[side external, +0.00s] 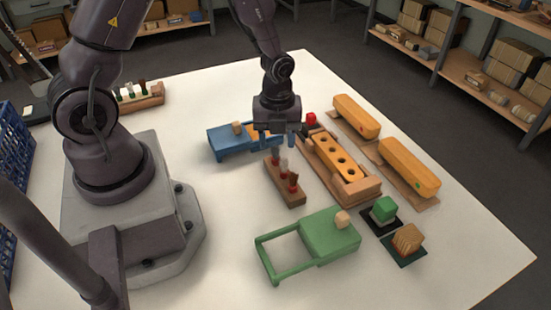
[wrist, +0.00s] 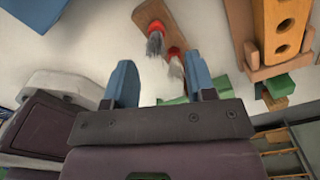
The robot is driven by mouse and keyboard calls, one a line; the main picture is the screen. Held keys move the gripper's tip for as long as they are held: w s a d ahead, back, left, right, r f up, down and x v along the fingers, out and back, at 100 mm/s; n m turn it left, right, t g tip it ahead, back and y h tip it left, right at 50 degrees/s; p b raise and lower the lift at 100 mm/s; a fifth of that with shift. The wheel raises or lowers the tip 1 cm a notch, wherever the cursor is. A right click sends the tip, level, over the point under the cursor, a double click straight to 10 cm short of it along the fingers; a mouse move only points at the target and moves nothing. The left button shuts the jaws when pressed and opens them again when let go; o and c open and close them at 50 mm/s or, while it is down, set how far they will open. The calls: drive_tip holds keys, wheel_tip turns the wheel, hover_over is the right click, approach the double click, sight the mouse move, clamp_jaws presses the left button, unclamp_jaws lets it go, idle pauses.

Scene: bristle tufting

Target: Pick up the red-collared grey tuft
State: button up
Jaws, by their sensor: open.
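In the wrist view two tufts with grey bristles and red collars, an upper one (wrist: 155,43) and a lower one (wrist: 175,66), stand on a brown wooden rack (wrist: 148,14). In the side view the rack (side external: 290,197) lies near the table's middle with a few small red and pale tufts on it, too small to tell apart. My gripper (side external: 278,140) is open and points down above the rack's far end. In the wrist view the blue fingertips of my gripper (wrist: 161,84) are wide apart with nothing between them, and the tufts lie beyond them.
A yellow block with holes (side external: 336,157) sits in a wooden holder right of the rack. A blue frame (side external: 228,142) is at left, a green frame (side external: 330,235) in front. Yellow brush bodies (side external: 410,167), a green block (side external: 383,209) and a bristled block (side external: 407,240) stand right.

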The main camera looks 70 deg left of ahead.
sight(275, 147)
drive_tip(key=shift+a+f, duration=0.2)
drive_tip(key=shift+f, duration=1.2)
drive_tip(key=shift+a+f, duration=0.15)
drive_tip(key=shift+f, duration=1.2)
clamp_jaws()
